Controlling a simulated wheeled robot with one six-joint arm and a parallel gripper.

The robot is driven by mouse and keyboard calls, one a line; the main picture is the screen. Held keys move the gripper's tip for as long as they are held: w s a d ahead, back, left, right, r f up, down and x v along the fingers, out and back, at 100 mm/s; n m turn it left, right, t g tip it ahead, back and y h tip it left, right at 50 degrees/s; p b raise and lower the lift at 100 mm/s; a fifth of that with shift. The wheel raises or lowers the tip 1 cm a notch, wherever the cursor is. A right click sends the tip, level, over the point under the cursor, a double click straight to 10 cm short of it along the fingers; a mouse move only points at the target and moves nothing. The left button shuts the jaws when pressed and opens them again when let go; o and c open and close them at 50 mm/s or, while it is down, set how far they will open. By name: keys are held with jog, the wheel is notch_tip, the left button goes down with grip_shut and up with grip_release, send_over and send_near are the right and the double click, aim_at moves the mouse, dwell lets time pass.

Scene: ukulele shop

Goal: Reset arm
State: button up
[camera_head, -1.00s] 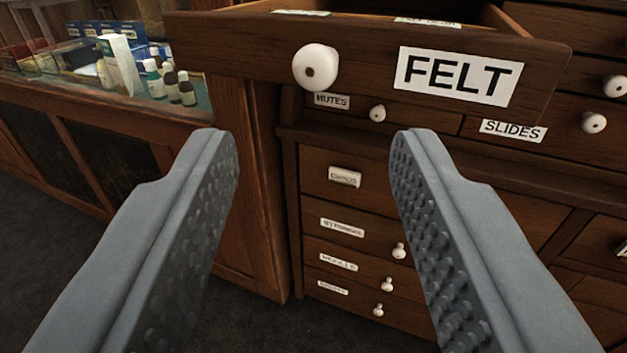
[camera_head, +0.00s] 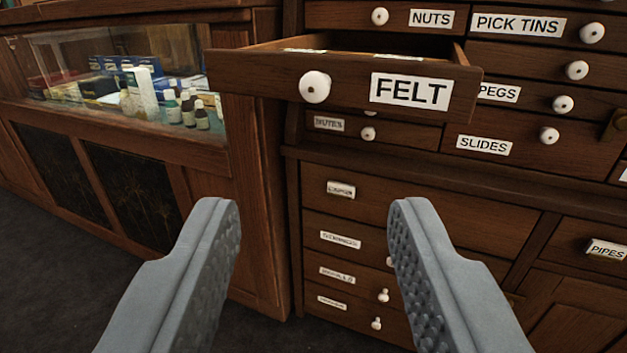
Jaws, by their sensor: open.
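My gripper (camera_head: 313,215) is open, with its two grey fingers spread wide and nothing between them. The fingers have dimpled inner faces and reach up from the bottom of the view. The drawer labelled FELT (camera_head: 345,85) stands pulled out of the dark wood cabinet, ahead of and above my fingertips. Its round white knob (camera_head: 315,87) is free of my gripper. A little of the drawer's inside shows over its front, with pale labels or items in it that I cannot make out.
The cabinet has several shut drawers, such as NUTS (camera_head: 430,18), PICK TINS (camera_head: 518,24) and SLIDES (camera_head: 484,145). A glass-fronted counter (camera_head: 165,135) with small bottles and boxes inside stands at left. Dark floor (camera_head: 50,290) lies open at lower left.

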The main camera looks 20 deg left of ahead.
jog(key=s+d+r+m+h, duration=0.1)
jog(key=s+d+r+h, duration=0.1)
jog(key=s+d+r, duration=0.6)
jog(key=s+d+r+m+h, duration=0.1)
jog(key=s+d+r, duration=0.45)
jog(key=r, duration=0.45)
jog(key=s+d+r+h, duration=0.1)
jog(key=s+d+r, duration=0.2)
jog(key=s, duration=0.5)
jog(key=s+d+r+m+h, duration=0.1)
jog(key=s+d+r, duration=0.2)
jog(key=s, duration=0.5)
jog(key=s+d+r+m+h, duration=0.1)
jog(key=s+d+r, duration=0.2)
jog(key=s, duration=0.5)
jog(key=shift+d, duration=0.5)
